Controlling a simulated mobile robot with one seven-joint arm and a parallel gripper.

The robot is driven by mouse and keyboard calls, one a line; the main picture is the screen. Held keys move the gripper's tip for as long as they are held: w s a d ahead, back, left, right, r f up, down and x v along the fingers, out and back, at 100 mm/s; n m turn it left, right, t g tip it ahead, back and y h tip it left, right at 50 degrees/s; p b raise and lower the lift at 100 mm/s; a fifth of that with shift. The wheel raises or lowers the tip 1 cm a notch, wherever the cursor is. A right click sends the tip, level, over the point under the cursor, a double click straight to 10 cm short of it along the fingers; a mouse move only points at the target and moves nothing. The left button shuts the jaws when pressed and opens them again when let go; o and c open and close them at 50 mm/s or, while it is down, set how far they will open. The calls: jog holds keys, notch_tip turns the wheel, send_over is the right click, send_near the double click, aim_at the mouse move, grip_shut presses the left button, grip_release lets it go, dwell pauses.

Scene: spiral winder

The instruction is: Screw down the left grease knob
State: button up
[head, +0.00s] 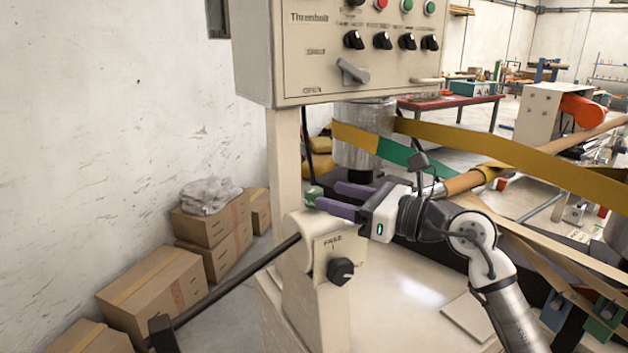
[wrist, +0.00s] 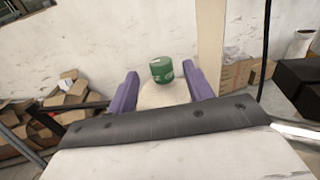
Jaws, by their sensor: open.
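A green cylindrical knob (head: 314,194) with pale lettering sits on a cream machine post, just left of my fingertips in the head view. In the wrist view the green knob (wrist: 161,70) stands upright, beyond and roughly centred between my purple fingers. My gripper (head: 330,195) is open and empty, its fingers pointing left toward the knob; it also shows in the wrist view (wrist: 160,80). The fingers look apart from the knob, with a gap on both sides. Its lower part is partly hidden in the head view.
A cream control panel (head: 350,50) with switches hangs above my gripper. A black dial (head: 341,271) is on the post below. A dark bar (head: 238,282) sticks out to the lower left. Yellow belts (head: 480,148) run behind my arm. Cardboard boxes (head: 155,290) stand by the wall.

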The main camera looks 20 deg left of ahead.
aim_at(322, 193)
jog(key=shift+w+a+p, duration=0.25)
jog(key=shift+a+p, duration=0.15)
jog(key=shift+a, duration=0.95)
jog(key=shift+w+a+p, duration=0.25)
jog(key=shift+a+p, duration=0.15)
jog(key=shift+a, duration=0.9)
jog(key=c, duration=1)
jog(key=shift+o, duration=0.2)
